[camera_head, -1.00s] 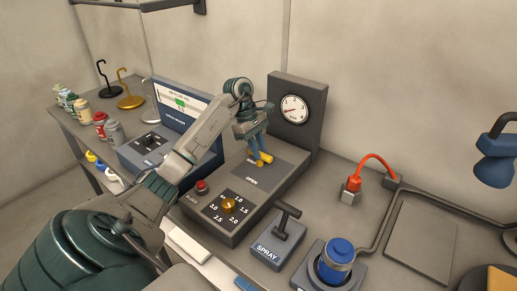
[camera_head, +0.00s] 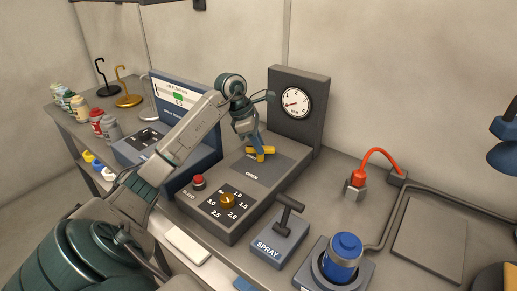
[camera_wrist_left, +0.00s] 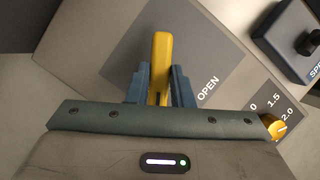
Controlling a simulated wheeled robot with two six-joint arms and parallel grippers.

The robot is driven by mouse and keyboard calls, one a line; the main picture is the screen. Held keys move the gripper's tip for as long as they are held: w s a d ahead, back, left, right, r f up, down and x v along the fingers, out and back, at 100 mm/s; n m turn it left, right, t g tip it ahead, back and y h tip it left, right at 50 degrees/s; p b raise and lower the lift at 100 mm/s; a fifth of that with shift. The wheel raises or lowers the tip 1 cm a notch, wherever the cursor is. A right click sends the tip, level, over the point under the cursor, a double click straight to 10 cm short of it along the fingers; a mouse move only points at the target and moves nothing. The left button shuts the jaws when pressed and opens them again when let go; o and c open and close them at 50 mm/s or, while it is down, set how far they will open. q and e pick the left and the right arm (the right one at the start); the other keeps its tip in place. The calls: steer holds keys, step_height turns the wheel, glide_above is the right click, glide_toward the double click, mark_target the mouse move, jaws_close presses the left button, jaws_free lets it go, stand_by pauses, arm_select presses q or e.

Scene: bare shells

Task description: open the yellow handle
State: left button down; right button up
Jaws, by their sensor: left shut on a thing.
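The yellow handle (camera_head: 265,154) is on the sloped grey panel below the gauge, above the word OPEN. It also shows in the left wrist view (camera_wrist_left: 161,58) as a long yellow bar. My left gripper (camera_head: 254,148) reaches it from above. In the left wrist view its two blue fingers (camera_wrist_left: 160,86) stand on either side of the bar, shut on it. The fingers hide part of the handle in the head view. My right gripper is not in view.
The round gauge (camera_head: 296,102) stands on an upright block behind the handle. A gold dial (camera_head: 228,200), a red button (camera_head: 198,181) and a SPRAY lever (camera_head: 288,215) are nearby. A blue screen unit (camera_head: 180,100) is left of the arm. A flat grey plate (camera_head: 430,240) lies at right.

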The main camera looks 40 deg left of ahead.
arm_select(q)
steer(key=n+b, duration=0.1)
steer(key=n, duration=0.1)
steer(key=shift+s+f+n+t+y, duration=0.1)
steer(key=shift+n+t+y, duration=0.3)
steer(key=shift+n, duration=0.4)
steer(key=shift+d+n+y+b, duration=0.15)
steer(key=shift+n+y+b, duration=0.3)
steer(key=shift+n, duration=0.45)
steer(key=shift+n+t+y, duration=0.3)
steer(key=shift+n+y, duration=0.05)
steer(key=shift+n, duration=0.55)
steer(key=n+y, duration=0.1)
steer(key=n, duration=0.2)
steer(key=shift+d+n+y, duration=0.1)
steer(key=shift+n+y, duration=0.2)
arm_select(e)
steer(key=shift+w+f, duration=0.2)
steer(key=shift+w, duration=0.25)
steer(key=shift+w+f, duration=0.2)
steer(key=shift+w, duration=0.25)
arm_select(q)
steer(key=shift+n, duration=0.3)
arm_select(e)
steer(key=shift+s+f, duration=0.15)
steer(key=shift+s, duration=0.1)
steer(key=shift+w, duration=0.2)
